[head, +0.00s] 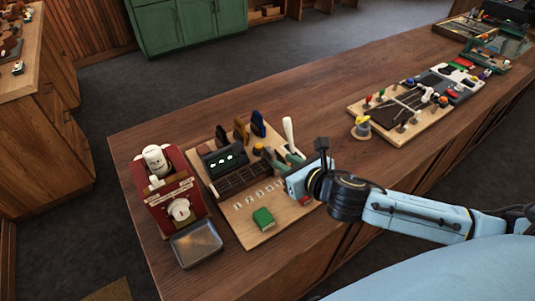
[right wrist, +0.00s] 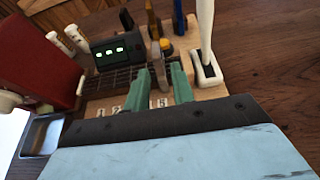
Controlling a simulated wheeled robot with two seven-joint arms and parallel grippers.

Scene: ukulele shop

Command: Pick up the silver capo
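My right gripper (head: 281,157) is over the right part of a wooden board, its two green fingers apart. In the right wrist view the open fingers (right wrist: 162,70) point forward over the board. A slim greyish upright piece (right wrist: 156,62) shows between them and may be the silver capo; I cannot tell whether the fingers touch it. In the head view that spot is largely hidden by the gripper. Farther back stand a brown clamp-like piece (head: 241,130) and a blue one (head: 258,123). My left gripper is not in view.
A dark device with green lights (head: 224,160) stands on the board, and a green block (head: 263,218) lies at its front. A white-handled tool (head: 288,133) rises close behind the gripper. A red stand (head: 165,195) and metal tray (head: 196,244) are left. The counter's middle is clear.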

